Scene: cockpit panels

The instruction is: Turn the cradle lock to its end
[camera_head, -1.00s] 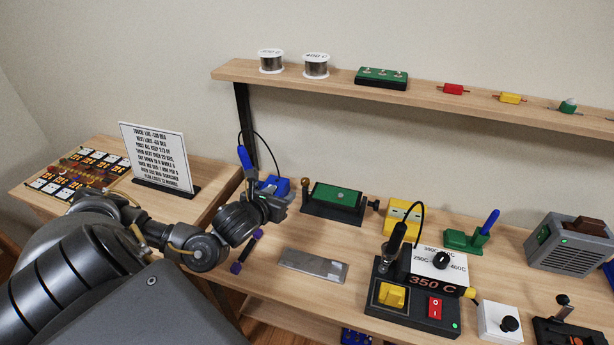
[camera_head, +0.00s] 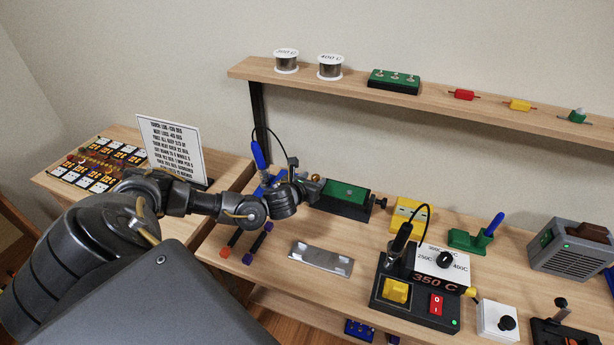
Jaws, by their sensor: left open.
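The cradle (camera_head: 340,207) is a black holder with a green board (camera_head: 344,191) in it, on the bench behind the metal plate. A dark knob (camera_head: 381,203) sticks out at its right end. My left gripper (camera_head: 313,186) is at the cradle's left end, open, pointing right. A small brassy part shows by its fingertips; I cannot tell if it belongs to the cradle lock or whether the fingers touch it. The gripper and wrist hide part of the cradle's left end. My right gripper is out of view.
A blue tool stand with a blue-handled iron (camera_head: 259,156) stands just behind my left wrist. A metal plate (camera_head: 321,257) lies in front of the cradle. The 350 C station (camera_head: 415,290) and a yellow block (camera_head: 409,215) are to the right. A shelf (camera_head: 420,92) runs above.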

